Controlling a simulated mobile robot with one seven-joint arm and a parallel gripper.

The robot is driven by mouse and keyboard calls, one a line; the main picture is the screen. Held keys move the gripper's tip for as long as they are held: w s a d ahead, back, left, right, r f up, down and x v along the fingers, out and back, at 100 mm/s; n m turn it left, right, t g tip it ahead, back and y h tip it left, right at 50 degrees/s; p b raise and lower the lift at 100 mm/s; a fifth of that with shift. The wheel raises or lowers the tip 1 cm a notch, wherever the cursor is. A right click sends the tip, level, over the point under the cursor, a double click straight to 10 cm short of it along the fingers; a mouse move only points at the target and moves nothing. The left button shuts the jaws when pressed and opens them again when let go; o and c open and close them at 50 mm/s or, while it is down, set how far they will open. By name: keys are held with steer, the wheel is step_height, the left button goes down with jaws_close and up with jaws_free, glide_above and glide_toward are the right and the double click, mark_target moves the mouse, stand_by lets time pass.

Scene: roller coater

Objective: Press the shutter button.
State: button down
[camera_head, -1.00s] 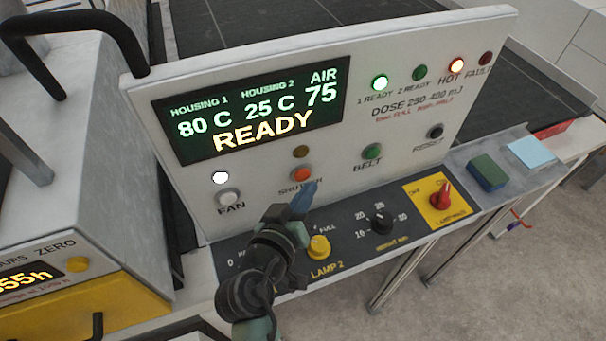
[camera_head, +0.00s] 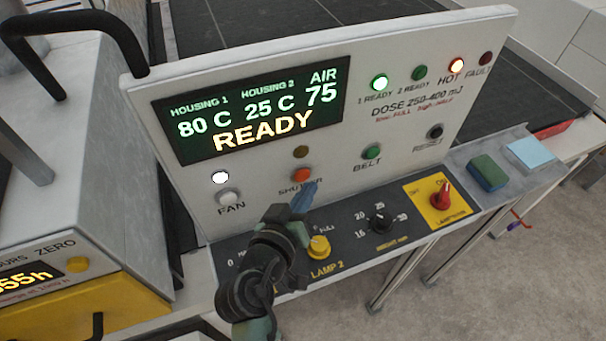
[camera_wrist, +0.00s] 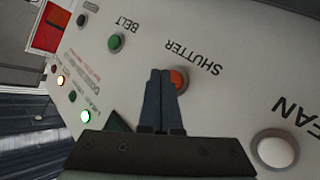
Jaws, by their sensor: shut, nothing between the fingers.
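The shutter button (camera_head: 301,175) is an orange-red round button on the white upright panel, above the "SHUTTER" label. An unlit amber lamp (camera_head: 301,152) sits just above it. My gripper (camera_head: 309,186) is shut and empty, its blue fingertips just in front of the panel, low and right of the button in the head view. In the wrist view the shutter button (camera_wrist: 179,79) shows beside the closed fingertips (camera_wrist: 160,73), which cover its left edge. I cannot tell whether the tips touch the button or the panel.
The white fan button (camera_head: 228,196) is to the left, the green belt button (camera_head: 371,152) and black reset button (camera_head: 435,131) to the right. Below, the dark shelf carries a yellow lamp knob (camera_head: 319,247), a black knob (camera_head: 379,223) and a red switch (camera_head: 442,195). The display (camera_head: 253,110) reads READY.

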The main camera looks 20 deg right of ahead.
stand_by(0.4)
steer(key=shift+w, duration=0.45)
steer(key=shift+w+b, duration=0.4)
steer(key=shift+b, duration=0.1)
stand_by(0.4)
steer(key=shift+s, duration=0.85)
steer(key=shift+s, duration=2.5)
